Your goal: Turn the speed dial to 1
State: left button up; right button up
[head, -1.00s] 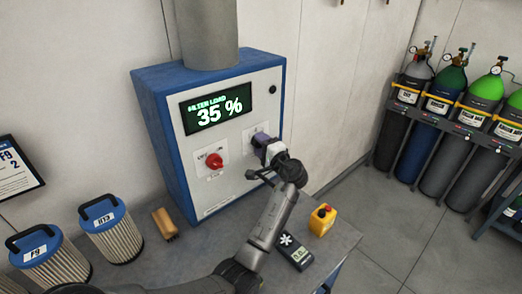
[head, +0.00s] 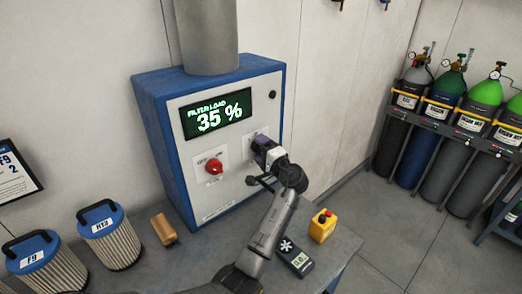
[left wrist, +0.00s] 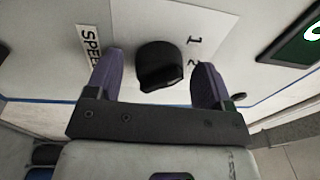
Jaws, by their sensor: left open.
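The black speed dial (left wrist: 161,66) sits on a white plate marked SPEED, 1 and 2 in the left wrist view. My left gripper (left wrist: 158,72) is open, with one purple finger on each side of the dial. A gap shows between the dial and each finger. In the head view my left gripper (head: 262,142) is at the right part of the cabinet front (head: 222,190) and hides the dial. My right gripper does not show.
A red switch (head: 214,166) and a display (head: 216,114) reading FILTER LOAD 35 % are on the cabinet. On the bench stand filters (head: 111,240), a brush (head: 163,229), a meter (head: 295,257) and a yellow box with a red button (head: 322,226). Gas cylinders (head: 420,130) stand at right.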

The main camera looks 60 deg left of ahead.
pick_arm(q)
jog(key=w+d+f, duration=0.1)
jog(key=d, duration=1.2)
jog(key=shift+d+b, duration=0.3)
jog(key=shift+d, duration=0.05)
jog(key=shift+w, duration=0.1)
